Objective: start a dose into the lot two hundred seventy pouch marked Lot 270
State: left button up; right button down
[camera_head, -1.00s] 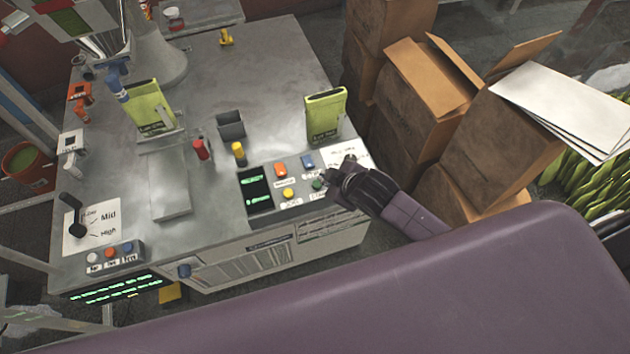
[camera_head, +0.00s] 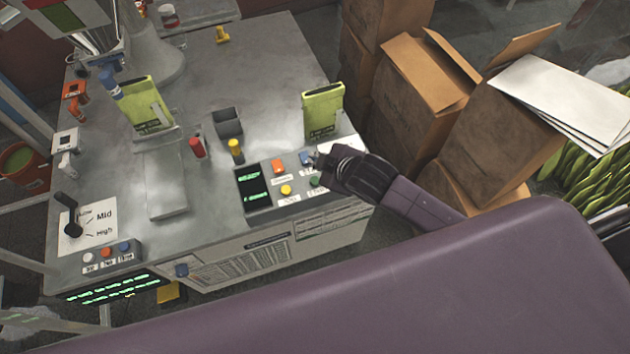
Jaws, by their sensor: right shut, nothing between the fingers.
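One green pouch (camera_head: 147,102) stands upright at the filler's holder, near the blue-tipped part at the upper left. A second green pouch (camera_head: 322,108) stands at the right rear of the control panel. Their printed labels are too small to read surely. The panel has an orange button (camera_head: 278,166), a blue button (camera_head: 305,158), a yellow button (camera_head: 286,190) and a green button (camera_head: 315,181). My right gripper (camera_head: 319,161) is shut and empty, its tips close beside the blue button. I cannot tell whether they touch it. My left gripper is not in view.
A dark display (camera_head: 253,187) is left of the buttons. A lever (camera_head: 71,215) stands on a Mid/High plate, with a small button box (camera_head: 107,256) nearby. Red (camera_head: 197,148) and yellow (camera_head: 236,150) knobs rise from the table. Cardboard boxes (camera_head: 418,90) crowd the right side.

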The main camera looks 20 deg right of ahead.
jog(key=b, duration=0.5)
send_over(316, 177)
jog(key=s, duration=0.2)
jog(key=f, duration=0.5)
jog(key=shift+w+a+f, duration=0.2)
jog(key=shift+a+f, duration=0.05)
jog(key=shift+f, duration=0.05)
jog(key=shift+f+b, duration=0.45)
jog(key=shift+f, duration=0.45)
jog(key=shift+f, duration=0.15)
jog(key=shift+f, duration=0.25)
jog(key=shift+f, duration=0.5)
jog(key=shift+r, duration=0.15)
jog(key=shift+r+p, duration=0.75)
jog(key=shift+p, duration=0.5)
